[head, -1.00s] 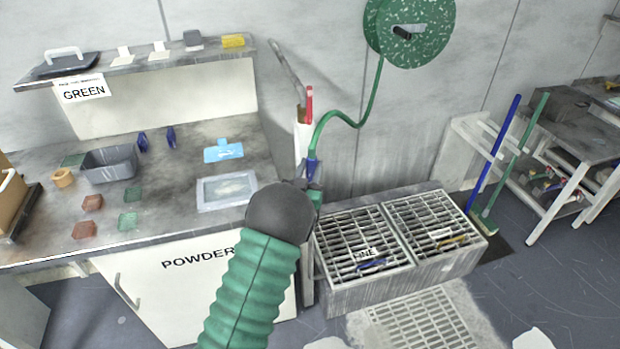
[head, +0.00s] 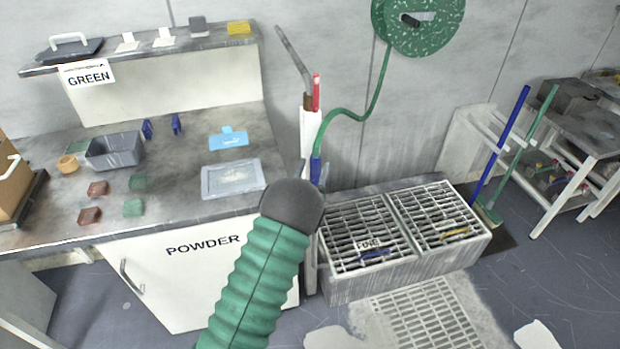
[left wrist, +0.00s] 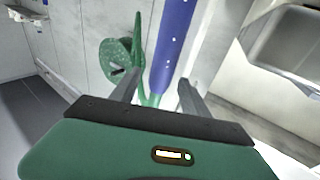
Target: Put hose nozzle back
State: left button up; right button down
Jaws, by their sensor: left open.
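The hose nozzle stands nearly upright by the right end of the bench in the head view. It appears to have a blue grip (head: 316,170), a white body (head: 309,128), a red part (head: 316,92) and a bent grey metal tube on top. A green hose (head: 350,114) joins it near the blue grip. My left gripper (head: 322,184) is at the blue grip, mostly hidden behind my round dark wrist. In the left wrist view, the open fingers (left wrist: 160,80) are either side of the blue grip's lower end (left wrist: 172,45); contact cannot be told. My right gripper is not in view.
The green hose reel (head: 418,24) hangs on the wall. The bench (head: 60,212) with a grey tub (head: 114,151) and small blocks is at left. A grated sink (head: 400,272) stands at right, beside blue and green broom handles (head: 500,146). Floor in front is open.

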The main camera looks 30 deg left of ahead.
pick_arm(q)
jog(key=v, duration=1.1)
jog(key=s+d+f+m+g+h, duration=0.1)
jog(key=s+d+f+g+h, duration=0.15)
jog(key=d+g, duration=0.3)
jog(key=s+d+f+g+h, duration=0.2)
jog(key=s+d+f+g, duration=0.15)
jog(key=d, duration=0.25)
jog(key=s+d+m+g+h, duration=0.1)
jog(key=s+d+g, duration=0.2)
jog(key=s, duration=0.4)
jog(key=s+d+m+g, duration=0.2)
jog(key=s+d+g, duration=0.1)
jog(key=s, duration=0.4)
jog(key=shift+s+d+g+h, duration=0.15)
jog(key=shift+d+g+h, duration=0.2)
jog(key=shift+d, duration=0.1)
jog(key=shift+c, duration=0.4)
